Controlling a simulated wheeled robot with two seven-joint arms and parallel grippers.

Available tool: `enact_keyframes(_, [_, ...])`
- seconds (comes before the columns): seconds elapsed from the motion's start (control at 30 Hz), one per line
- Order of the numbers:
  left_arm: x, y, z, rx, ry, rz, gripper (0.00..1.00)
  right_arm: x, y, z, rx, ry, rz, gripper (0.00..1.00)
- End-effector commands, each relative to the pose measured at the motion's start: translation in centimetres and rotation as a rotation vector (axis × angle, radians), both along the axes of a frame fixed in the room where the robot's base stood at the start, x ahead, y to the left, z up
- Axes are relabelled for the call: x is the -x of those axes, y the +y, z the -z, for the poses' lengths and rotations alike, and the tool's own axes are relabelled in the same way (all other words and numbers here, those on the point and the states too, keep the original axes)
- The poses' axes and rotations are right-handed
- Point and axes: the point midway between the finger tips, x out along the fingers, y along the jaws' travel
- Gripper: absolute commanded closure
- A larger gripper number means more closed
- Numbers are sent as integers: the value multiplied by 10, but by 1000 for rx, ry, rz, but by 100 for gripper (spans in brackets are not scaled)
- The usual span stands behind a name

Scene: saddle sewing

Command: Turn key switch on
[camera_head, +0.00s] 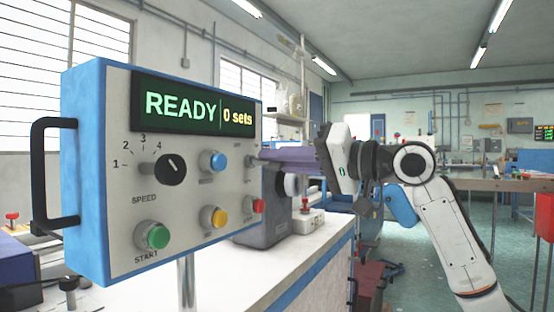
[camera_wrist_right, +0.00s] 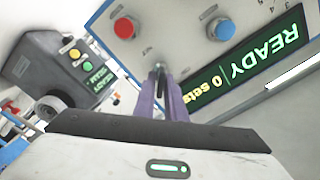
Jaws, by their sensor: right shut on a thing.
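The blue-edged control panel (camera_head: 195,245) stands at left in the head view, its display reading "READY" and "0 sets". The key switch (camera_head: 251,163) is near its right edge, mostly hidden by my right gripper (camera_head: 262,157). In the right wrist view, the purple fingers of my right gripper (camera_wrist_right: 160,78) reach the panel face and are closed on a small dark key (camera_wrist_right: 158,67). How far the key is turned cannot be told. My left gripper is not in view.
The panel also carries a speed knob (camera_head: 163,168), a blue button (camera_head: 213,162), a yellow button (camera_head: 213,216), a red button (camera_head: 253,207) and a green start button (camera_head: 152,236). A grey machine (camera_head: 265,222) stands behind on the white bench (camera_head: 240,275).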

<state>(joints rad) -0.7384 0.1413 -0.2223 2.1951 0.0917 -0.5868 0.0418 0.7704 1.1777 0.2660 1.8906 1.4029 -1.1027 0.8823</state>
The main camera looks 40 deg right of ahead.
Motion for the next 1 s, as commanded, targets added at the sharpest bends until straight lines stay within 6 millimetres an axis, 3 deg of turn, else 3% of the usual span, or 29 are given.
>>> enact_keyframes(0.3, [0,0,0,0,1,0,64,0,1,2,1,6,-2,100])
enact_keyframes(0.33, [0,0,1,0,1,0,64,0,1,2,1,6,-2,88])
enact_keyframes(0.4, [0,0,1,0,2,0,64,0,1,2,1,5,-2,76])
enact_keyframes(0.77, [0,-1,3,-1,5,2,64,3,-1,1,0,1,-1,75])
enact_keyframes(1.0, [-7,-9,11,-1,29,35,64,35,-10,3,1,-1,1,75])
